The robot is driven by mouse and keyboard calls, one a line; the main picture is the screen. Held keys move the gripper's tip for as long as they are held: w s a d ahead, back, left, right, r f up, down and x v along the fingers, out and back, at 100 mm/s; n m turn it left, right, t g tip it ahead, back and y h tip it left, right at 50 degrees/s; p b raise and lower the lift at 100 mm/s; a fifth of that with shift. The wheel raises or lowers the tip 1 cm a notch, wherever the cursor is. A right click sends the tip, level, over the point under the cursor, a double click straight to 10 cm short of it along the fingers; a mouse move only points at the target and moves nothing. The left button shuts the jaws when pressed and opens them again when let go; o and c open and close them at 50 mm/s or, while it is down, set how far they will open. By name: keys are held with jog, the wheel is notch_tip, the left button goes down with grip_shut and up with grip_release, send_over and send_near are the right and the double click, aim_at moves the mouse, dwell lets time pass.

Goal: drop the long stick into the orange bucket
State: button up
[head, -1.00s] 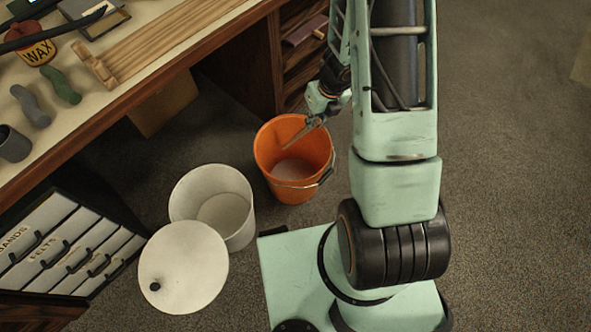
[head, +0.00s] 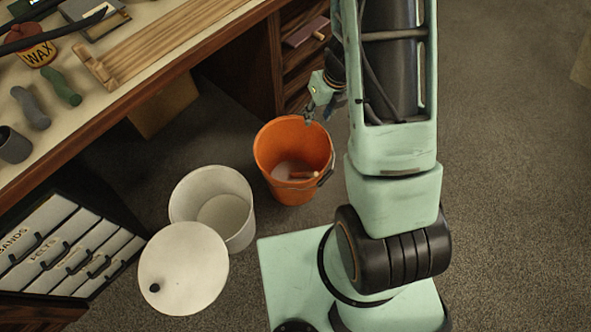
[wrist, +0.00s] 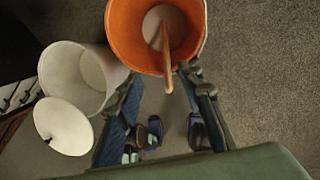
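The orange bucket (head: 265,150) stands upright on the floor, left of my arm. The long stick (head: 303,175), brown and thin, is in the bucket and leans against its wall. In the wrist view the stick (wrist: 166,60) runs from the bucket's pale bottom across the near rim of the bucket (wrist: 125,30), its end showing past the rim line. My gripper (head: 312,112) is above the bucket's far right rim. In the wrist view my gripper (wrist: 160,78) has its fingers spread wide, with neither touching the stick.
A white bucket (head: 180,200) stands left of the orange one, with a round white lid (head: 190,265) by it. A workbench (head: 150,85) with a wax tin (head: 38,50) runs along the upper left. A labelled drawer unit (head: 60,245) is at lower left. Floor on the right is clear.

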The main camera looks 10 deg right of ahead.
notch_tip(320, 180, up, 7)
jog(key=s+d, duration=0.1)
jog(key=shift+r, duration=0.15)
dwell(0.5)
